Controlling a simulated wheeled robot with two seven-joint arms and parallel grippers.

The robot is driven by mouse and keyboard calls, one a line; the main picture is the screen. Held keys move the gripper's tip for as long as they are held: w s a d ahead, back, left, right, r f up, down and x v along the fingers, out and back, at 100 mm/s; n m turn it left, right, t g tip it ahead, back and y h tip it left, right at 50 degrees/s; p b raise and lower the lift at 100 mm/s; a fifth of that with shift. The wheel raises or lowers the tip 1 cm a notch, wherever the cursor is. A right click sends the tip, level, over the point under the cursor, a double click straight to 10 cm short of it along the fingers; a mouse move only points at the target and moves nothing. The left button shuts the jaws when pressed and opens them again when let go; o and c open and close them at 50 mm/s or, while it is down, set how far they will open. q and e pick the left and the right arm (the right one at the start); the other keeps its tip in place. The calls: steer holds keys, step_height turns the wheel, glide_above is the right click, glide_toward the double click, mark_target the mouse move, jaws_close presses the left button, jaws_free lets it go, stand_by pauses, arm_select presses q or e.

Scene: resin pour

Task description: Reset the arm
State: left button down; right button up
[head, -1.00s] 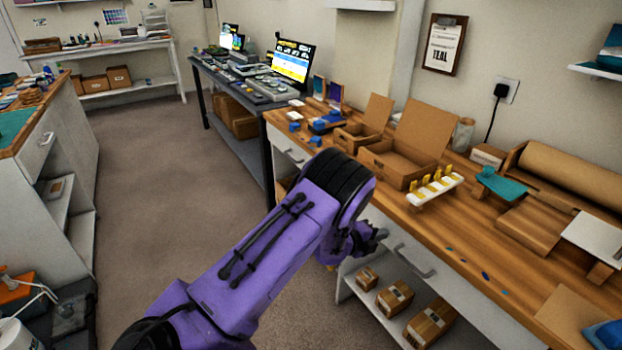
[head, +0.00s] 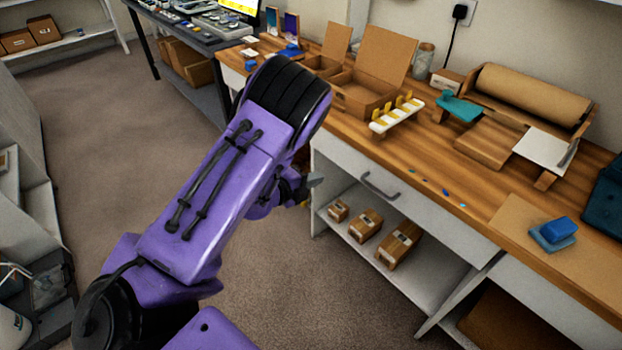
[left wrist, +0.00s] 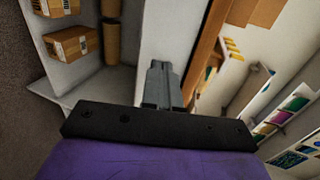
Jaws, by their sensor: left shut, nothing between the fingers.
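My purple left arm (head: 205,200) reaches up from the lower left in the head view. Its left gripper (head: 314,182) is partly hidden behind the arm, in front of the workbench drawers and apart from them. In the left wrist view the two grey fingers of the left gripper (left wrist: 158,72) are together with nothing between them. My right gripper is not in view.
The wooden workbench (head: 455,165) holds an open cardboard box (head: 365,95), a white rack with yellow clips (head: 397,115), a paper roll (head: 530,95) and blue sponge-like blocks (head: 558,229). Small boxes (head: 366,224) sit on the shelf below. Carpet left of the arm is clear.

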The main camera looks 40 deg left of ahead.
arm_select(q)
steer(key=s+a+f+n+g+y, duration=0.25)
steer(key=s+f+n+y, duration=0.4)
steer(key=n, duration=1.05)
steer(key=s+d+f+n+g, duration=0.2)
steer(key=s+f+n, duration=0.1)
steer(key=s, duration=0.5)
steer(key=s+d+f+n+g+p, duration=0.1)
steer(key=s+d+f+n+g, duration=0.2)
steer(key=s, duration=0.5)
steer(key=s+d+f+n+g+p, duration=0.1)
steer(key=s+d+f+n+g, duration=0.2)
steer(key=s, duration=0.6)
step_height(320, 180, down, 2)
steer(key=shift+f+n, duration=0.1)
steer(key=shift+n, duration=0.5)
